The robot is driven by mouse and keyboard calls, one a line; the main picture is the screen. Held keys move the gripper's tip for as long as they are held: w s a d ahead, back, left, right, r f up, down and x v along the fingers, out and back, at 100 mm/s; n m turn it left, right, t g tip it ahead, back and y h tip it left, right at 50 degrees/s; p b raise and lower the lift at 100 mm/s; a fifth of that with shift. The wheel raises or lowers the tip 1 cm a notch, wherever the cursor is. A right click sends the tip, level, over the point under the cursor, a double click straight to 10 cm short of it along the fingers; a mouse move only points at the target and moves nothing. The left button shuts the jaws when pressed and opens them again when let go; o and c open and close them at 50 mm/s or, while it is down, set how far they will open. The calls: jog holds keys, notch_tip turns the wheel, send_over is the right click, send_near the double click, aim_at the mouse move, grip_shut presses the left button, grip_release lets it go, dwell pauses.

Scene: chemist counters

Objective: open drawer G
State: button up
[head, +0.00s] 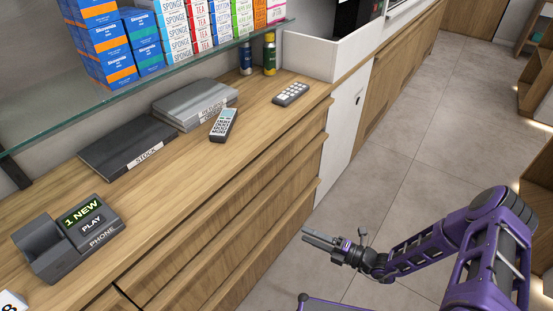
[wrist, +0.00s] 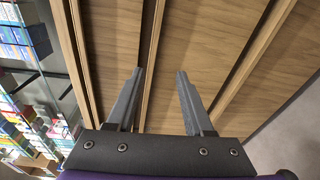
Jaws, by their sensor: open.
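Wooden drawers sit one above another under the counter, with an upper front (head: 262,183) and a lower front (head: 262,224) in the head view. No letter G shows on any front, so I cannot tell which is drawer G. My gripper (head: 308,236) is open and empty, out in front of the lower drawers. In the wrist view my gripper (wrist: 160,72) has its two fingers apart and pointing at the wooden fronts. A middle drawer front (wrist: 205,35) and its raised wooden edge strips run across that view. All the fronts in view look closed.
The wooden counter top (head: 185,165) holds a phone unit (head: 68,240), a stock binder (head: 128,145), a returns binder (head: 195,103) and a remote-like handset (head: 223,125). A glass shelf (head: 150,85) with boxes hangs above. The tiled floor (head: 410,150) is clear to the right.

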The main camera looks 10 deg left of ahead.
jog(key=w+m+t, duration=0.1)
jog(key=m+t, duration=0.1)
send_near(265, 203)
jog(key=x, duration=0.9)
jog(key=shift+s+f+b, duration=0.1)
jog(key=shift+b, duration=0.3)
grip_shut()
dwell(0.8)
